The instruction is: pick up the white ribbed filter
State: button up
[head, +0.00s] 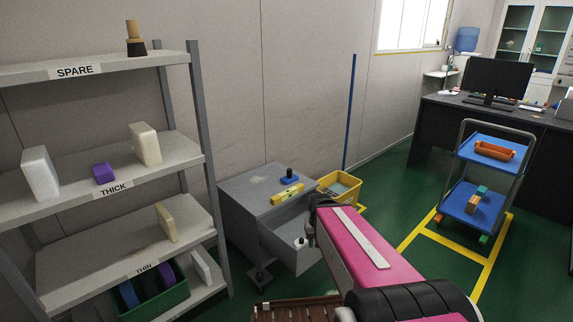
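A thick white block (40,173) stands at the left end of the shelf labelled THICK. A thinner white piece (200,267) leans at the right end of the bottom shelf, beside the green crate. Ribs are too fine to make out on either, so I cannot tell which is the white ribbed filter. My pink arm reaches in from the lower right. The dark end of it, my gripper (314,222), is by the open drawer of the grey cabinet, well right of the shelves. Its fingers are not clear, so its opening is unclear.
The shelf rack also holds a purple block (103,173), a cream block (145,144) and a thin cream panel (166,222). The green crate (158,303) holds blue and purple pieces. The grey drawer (290,262) stands open. A blue trolley (480,204) is at right.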

aim_at(298, 242)
jog(key=z, duration=0.3)
jog(key=i+l+u, duration=0.2)
jog(key=u, duration=0.2)
jog(key=i+l+u, duration=0.15)
jog(key=l+u, duration=0.2)
jog(key=l, duration=0.15)
jog(key=i+l+u, duration=0.15)
jog(key=l+u, duration=0.25)
jog(key=k+l, duration=0.1)
jog(key=l, duration=0.15)
